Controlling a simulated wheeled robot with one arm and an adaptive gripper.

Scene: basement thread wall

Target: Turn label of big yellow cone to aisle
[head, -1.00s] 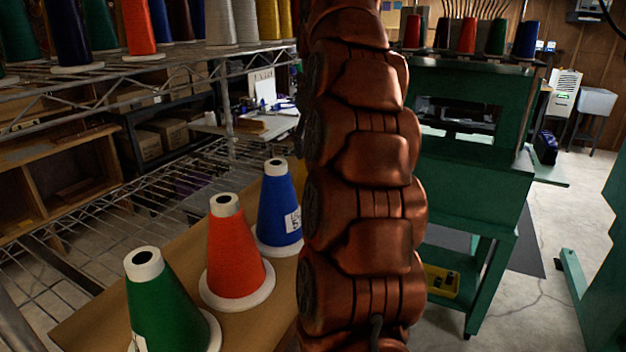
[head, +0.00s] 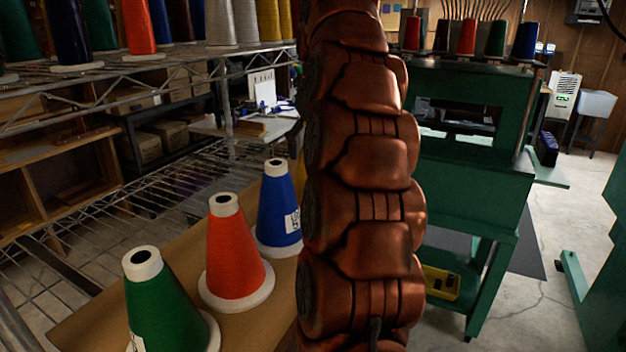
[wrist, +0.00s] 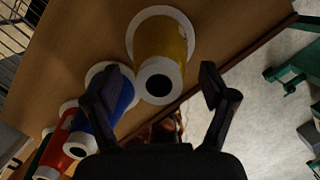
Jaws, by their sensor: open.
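The big yellow cone (wrist: 163,50) stands on the brown board in the wrist view, its white top with a dark hole pointing toward the camera. No label shows on its visible side. My gripper (wrist: 158,85) is open, with one finger on each side of the cone's top end and visible gaps to it. The left finger overlaps the blue cone in the picture; I cannot tell whether they touch. In the head view my arm hides nearly all of the yellow cone; only a yellow sliver (head: 300,180) shows beside the blue cone.
A blue cone (head: 277,210) with a white label, a red-orange cone (head: 236,255) and a green cone (head: 165,310) stand in a row on the board (head: 100,310). A wire rack (head: 110,215) is at left. A green machine (head: 470,190) stands right, with open floor beyond.

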